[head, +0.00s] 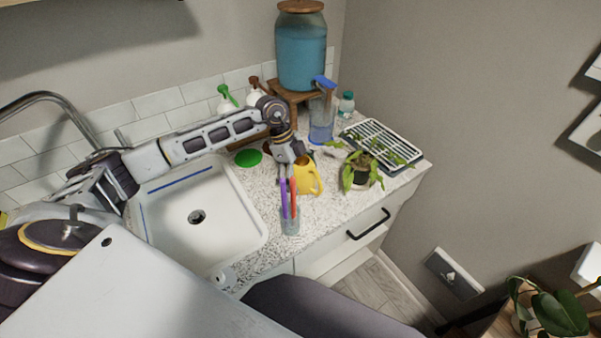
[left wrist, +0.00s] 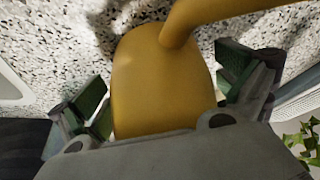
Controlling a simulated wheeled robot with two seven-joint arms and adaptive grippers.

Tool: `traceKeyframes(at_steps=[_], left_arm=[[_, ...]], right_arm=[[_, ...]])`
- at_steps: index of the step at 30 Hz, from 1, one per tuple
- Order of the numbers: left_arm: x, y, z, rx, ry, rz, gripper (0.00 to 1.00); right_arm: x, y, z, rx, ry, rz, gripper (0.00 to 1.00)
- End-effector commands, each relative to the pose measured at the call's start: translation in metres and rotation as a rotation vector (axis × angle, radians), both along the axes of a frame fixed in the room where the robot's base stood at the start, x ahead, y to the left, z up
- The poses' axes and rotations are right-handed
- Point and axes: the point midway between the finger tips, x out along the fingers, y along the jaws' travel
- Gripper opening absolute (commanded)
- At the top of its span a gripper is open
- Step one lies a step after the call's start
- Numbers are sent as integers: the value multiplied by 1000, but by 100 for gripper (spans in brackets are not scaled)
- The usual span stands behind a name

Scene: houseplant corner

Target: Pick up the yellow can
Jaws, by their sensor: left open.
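The yellow can (head: 308,177) stands upright on the speckled countertop, right of the sink. In the left wrist view the yellow can (left wrist: 160,82) fills the middle, with its spout or handle reaching up to the right. My left gripper (head: 289,172) is over the can's left side in the head view and hides part of it. In the left wrist view my left gripper (left wrist: 165,90) is open, with one green-padded finger on each side of the can. A gap shows beside the left finger; contact on the right is unclear. My right gripper is not in view.
A cup with purple and red tools (head: 290,223) stands just in front of the can. A potted plant (head: 361,176) and a rack (head: 382,143) are to its right. A clear pitcher (head: 321,120) and a blue dispenser (head: 301,52) stand behind. The sink (head: 205,225) is left.

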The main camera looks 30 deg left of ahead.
Motion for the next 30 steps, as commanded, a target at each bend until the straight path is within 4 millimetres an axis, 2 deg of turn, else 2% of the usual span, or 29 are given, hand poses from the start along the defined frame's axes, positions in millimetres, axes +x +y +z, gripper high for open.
traceKeyframes(at_steps=[4,14,24,30], left_arm=[[0,0,0,0,0,0,97],[0,0,0,0,0,0,55],[0,0,3,0,-1,0,55],[1,0,14,0,-2,1,55]], right_arm=[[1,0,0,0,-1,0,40],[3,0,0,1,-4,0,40],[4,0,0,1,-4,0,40],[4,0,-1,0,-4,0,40]])
